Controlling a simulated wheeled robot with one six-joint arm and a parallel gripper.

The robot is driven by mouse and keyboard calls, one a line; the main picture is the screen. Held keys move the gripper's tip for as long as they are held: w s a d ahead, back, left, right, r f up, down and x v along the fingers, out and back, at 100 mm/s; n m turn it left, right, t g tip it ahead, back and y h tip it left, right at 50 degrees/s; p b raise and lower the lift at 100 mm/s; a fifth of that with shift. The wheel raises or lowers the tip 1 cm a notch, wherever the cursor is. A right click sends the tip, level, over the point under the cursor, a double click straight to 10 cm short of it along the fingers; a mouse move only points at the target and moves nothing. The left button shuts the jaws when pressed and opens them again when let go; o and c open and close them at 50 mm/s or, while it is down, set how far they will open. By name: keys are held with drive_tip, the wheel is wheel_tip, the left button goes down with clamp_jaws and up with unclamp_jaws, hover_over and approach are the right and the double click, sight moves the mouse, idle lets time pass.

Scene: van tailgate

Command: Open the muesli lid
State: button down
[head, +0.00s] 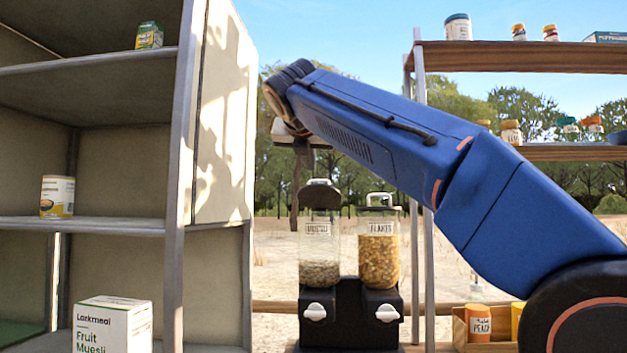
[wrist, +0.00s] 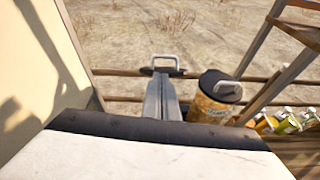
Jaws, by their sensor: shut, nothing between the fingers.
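The muesli canister (head: 319,250) is the left one of two clear canisters on a black dispenser, in the head view. Its dark lid (head: 320,197) looks tilted up, with its handle at the top, unlike the flat lid beside it. In the wrist view the muesli lid (wrist: 163,71) shows as a thin dark shape with a pale handle, just past my fingertips. My gripper (head: 294,226) points down just left of the lid in the head view; it also shows in the wrist view (wrist: 162,84), shut and empty. Contact with the lid cannot be told. The canister body is hidden in the wrist view.
The flakes canister (head: 379,255) stands close on the right, its lid flat; it also shows in the wrist view (wrist: 218,95). A tall shelf unit (head: 172,200) is on the left. A right-hand rack (head: 500,55) holds jars. A muesli box (head: 112,326) stands low left.

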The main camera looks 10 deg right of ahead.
sight(320, 193)
drive_tip(key=shift+n, duration=0.4)
drive_tip(key=x, duration=0.9)
drive_tip(key=shift+w+f, duration=0.1)
drive_tip(key=shift+w, duration=0.3)
